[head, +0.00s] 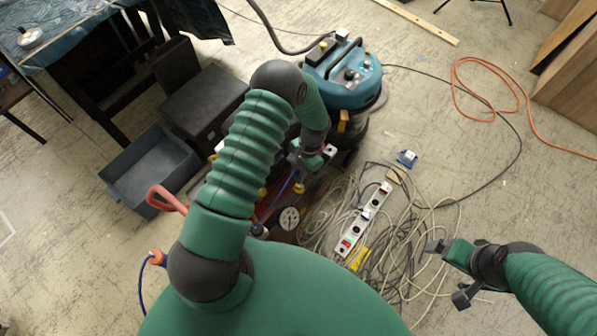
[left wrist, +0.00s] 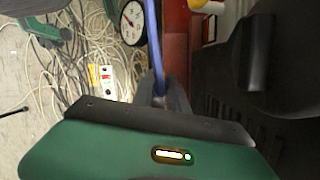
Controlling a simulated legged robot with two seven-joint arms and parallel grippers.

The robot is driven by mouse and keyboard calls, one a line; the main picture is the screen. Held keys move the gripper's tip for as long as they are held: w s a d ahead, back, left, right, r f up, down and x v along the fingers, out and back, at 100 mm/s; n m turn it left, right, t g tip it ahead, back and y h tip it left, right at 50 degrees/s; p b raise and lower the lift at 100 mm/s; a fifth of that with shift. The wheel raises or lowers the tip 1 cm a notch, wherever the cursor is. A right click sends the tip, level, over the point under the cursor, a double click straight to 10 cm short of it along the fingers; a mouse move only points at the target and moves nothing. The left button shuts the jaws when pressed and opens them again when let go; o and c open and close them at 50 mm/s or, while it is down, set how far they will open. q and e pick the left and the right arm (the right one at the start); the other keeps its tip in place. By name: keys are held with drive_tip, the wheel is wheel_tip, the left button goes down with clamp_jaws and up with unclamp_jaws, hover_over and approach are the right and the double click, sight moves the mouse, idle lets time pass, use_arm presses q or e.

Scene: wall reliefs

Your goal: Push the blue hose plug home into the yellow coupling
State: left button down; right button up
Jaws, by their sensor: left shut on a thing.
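My left gripper (head: 306,158) reaches down beside the blue vacuum machine, partly hidden by my own arm. In the left wrist view, its dark fingers (left wrist: 163,97) are shut on the end of a blue hose (left wrist: 153,42). The blue hose also shows in the head view (head: 281,194), running down and left from the gripper. The plug itself is hidden between the fingers. I cannot make out the yellow coupling with certainty; small yellow parts (head: 300,187) show just below the gripper. My right gripper (head: 447,271) is open and empty above the floor at the right.
A round gauge (head: 289,218) sits below the left gripper. A power strip (head: 363,220) lies among tangled pale cables. The blue vacuum machine (head: 343,75) stands behind, with a grey bin (head: 148,166) and dark case (head: 205,101) to the left. An orange cable (head: 478,92) crosses open floor.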

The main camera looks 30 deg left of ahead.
use_arm(q)
wheel_tip(320, 180, down, 2)
drive_tip(key=shift+d+f+b, duration=0.1)
drive_tip(key=shift+b, duration=0.3)
drive_tip(key=shift+p, duration=0.35)
idle(1.1)
drive_tip(key=shift+w+b+x, duration=0.15)
drive_tip(key=shift+b+x, duration=0.4)
drive_tip(key=shift+x, duration=0.15)
drive_tip(key=shift+w+b+x, duration=0.1)
drive_tip(key=shift+b+x, duration=0.4)
drive_tip(key=shift+x, duration=0.2)
drive_tip(key=c, duration=1.2)
unclamp_jaws()
drive_tip(key=shift+d, duration=0.1)
drive_tip(key=shift+c, duration=0.2)
drive_tip(key=p+v, duration=0.4)
drive_tip(key=v, duration=1.2)
drive_tip(key=shift+r, duration=0.3)
